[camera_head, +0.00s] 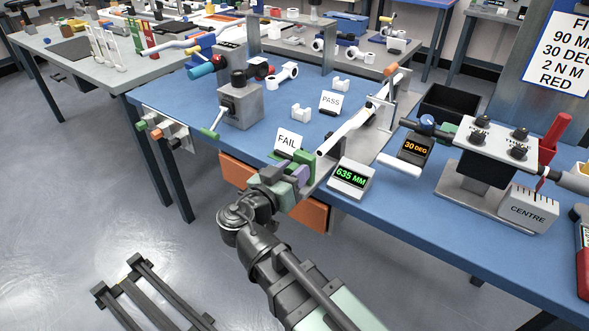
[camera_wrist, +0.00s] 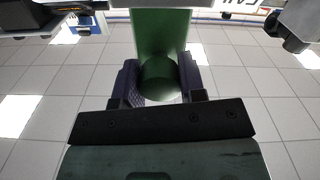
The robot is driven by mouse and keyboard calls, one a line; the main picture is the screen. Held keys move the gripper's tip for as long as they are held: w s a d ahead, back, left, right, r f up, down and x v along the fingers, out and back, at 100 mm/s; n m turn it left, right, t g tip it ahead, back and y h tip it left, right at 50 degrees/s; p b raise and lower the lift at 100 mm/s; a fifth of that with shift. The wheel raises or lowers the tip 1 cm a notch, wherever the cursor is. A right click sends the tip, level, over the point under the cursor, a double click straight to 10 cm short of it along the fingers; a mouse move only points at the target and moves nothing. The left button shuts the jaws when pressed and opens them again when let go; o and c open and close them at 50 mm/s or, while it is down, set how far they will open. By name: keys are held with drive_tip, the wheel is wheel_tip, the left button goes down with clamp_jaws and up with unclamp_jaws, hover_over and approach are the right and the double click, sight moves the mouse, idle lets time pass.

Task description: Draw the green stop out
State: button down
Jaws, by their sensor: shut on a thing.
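The green stop (camera_wrist: 160,35) rises between the dark fingers of my gripper (camera_wrist: 160,82) in the wrist view. Its rounded green end shows between the pads, and the fingers are shut on it. In the head view my gripper (camera_head: 296,176) is at the front edge of the blue bench, beside the FAIL card. Green parts (camera_head: 304,158) show at its tip, close to the near end of a long white tube (camera_head: 345,128). My fingers partly hide where the stop meets the fixture.
The FAIL card (camera_head: 288,141) stands just behind my gripper. A 635 MM display (camera_head: 351,178) is to its right, with a 30 DEG display (camera_head: 414,147) beyond. Orange drawer fronts (camera_head: 238,173) lie under the bench edge.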

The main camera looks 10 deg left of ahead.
drive_tip(key=c, duration=0.7)
unclamp_jaws()
drive_tip(key=shift+s+a, duration=0.1)
drive_tip(key=shift+s, duration=0.1)
drive_tip(key=v, duration=1)
drive_tip(key=shift+s, duration=0.4)
drive_tip(key=shift+a, duration=0.1)
